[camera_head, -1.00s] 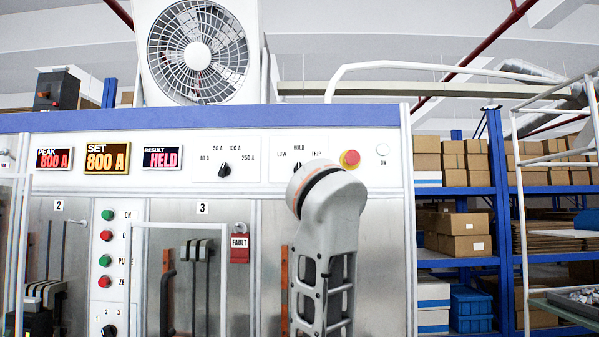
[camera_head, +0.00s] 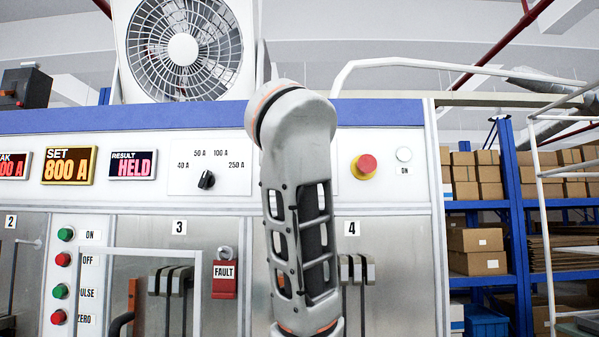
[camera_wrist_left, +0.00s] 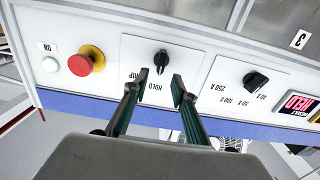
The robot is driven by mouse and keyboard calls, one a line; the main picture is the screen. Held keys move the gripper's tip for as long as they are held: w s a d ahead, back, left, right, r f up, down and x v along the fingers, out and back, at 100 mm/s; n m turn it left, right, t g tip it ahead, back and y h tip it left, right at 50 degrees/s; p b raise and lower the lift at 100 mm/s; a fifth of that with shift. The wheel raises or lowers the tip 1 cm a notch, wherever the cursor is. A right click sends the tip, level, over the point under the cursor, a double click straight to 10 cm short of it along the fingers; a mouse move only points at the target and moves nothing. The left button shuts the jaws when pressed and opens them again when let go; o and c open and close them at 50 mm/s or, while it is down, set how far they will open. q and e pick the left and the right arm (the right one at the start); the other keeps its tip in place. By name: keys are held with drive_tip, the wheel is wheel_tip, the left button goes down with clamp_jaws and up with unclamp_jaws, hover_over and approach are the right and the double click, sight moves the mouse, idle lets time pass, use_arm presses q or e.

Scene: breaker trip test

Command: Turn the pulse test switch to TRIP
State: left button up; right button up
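The pulse test switch (camera_wrist_left: 161,60) is a small black knob on a white plate with HOLD and part of TRIP legible, in the left wrist view, which is upside down. Its pointer seems to face HOLD. My left gripper (camera_wrist_left: 160,77) is open, its two dark fingertips apart on either side just short of the knob; I cannot tell if they touch the panel. In the head view my arm hides this switch and the gripper. The RESULT display (camera_head: 132,165) reads HELD. My right gripper is not in view.
A red emergency button (camera_head: 366,165) on a yellow base and a white ON button (camera_head: 404,155) sit right of the switch plate. The current selector knob (camera_head: 206,180) is to its left. A red FAULT tag (camera_head: 225,278) hangs below. Shelves (camera_head: 515,200) stand at right.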

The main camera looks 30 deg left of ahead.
use_arm(q)
drive_tip(key=shift+p+x, duration=0.55)
drive_tip(key=shift+x, duration=2.15)
clamp_jaws()
